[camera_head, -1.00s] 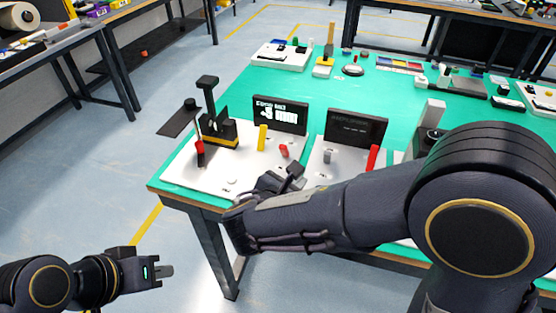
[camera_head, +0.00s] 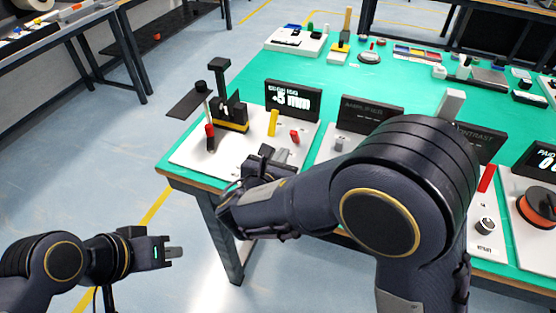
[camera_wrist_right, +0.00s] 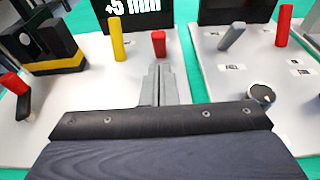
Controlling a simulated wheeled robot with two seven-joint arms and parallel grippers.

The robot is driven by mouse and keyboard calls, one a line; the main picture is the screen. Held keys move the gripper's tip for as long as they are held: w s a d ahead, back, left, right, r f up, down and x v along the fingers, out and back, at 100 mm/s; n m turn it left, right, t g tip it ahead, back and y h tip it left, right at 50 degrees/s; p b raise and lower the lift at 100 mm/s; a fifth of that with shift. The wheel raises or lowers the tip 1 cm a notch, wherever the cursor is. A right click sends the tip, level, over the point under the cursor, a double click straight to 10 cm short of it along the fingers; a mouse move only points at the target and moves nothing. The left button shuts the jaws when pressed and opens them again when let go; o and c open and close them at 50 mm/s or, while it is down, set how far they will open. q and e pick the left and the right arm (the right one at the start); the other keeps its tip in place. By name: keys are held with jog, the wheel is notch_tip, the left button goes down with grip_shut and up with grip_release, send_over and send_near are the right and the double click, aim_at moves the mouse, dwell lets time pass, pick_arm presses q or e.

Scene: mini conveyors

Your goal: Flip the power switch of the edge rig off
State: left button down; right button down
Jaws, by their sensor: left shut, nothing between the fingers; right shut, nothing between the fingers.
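The leftmost rig is a white board (camera_head: 190,157) with a lit display (camera_head: 292,100) reading about +5 mm; its smaller title is hard to read. A short red switch (camera_head: 295,136) stands before the display, right of a yellow lever (camera_head: 273,122). A red-topped lever (camera_head: 210,137) stands further left. My right gripper (camera_head: 280,153) is shut and empty over the board's front right part. In the right wrist view, its closed fingers (camera_wrist_right: 160,84) point at the red switch (camera_wrist_right: 158,43), which stands upright just beyond the tips; contact cannot be told. My left gripper (camera_head: 174,252) is shut, off the table.
A black and yellow fixture (camera_head: 232,118) stands on the board's left. A neighbouring rig to the right has a dark display (camera_head: 370,113), a grey lever (camera_wrist_right: 231,36) and a knob (camera_wrist_right: 262,95). My right arm hides part of the green table's front.

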aim_at(294, 138)
jog(key=x, duration=0.5)
jog(key=shift+w, duration=0.2)
jog(key=shift+d, duration=0.1)
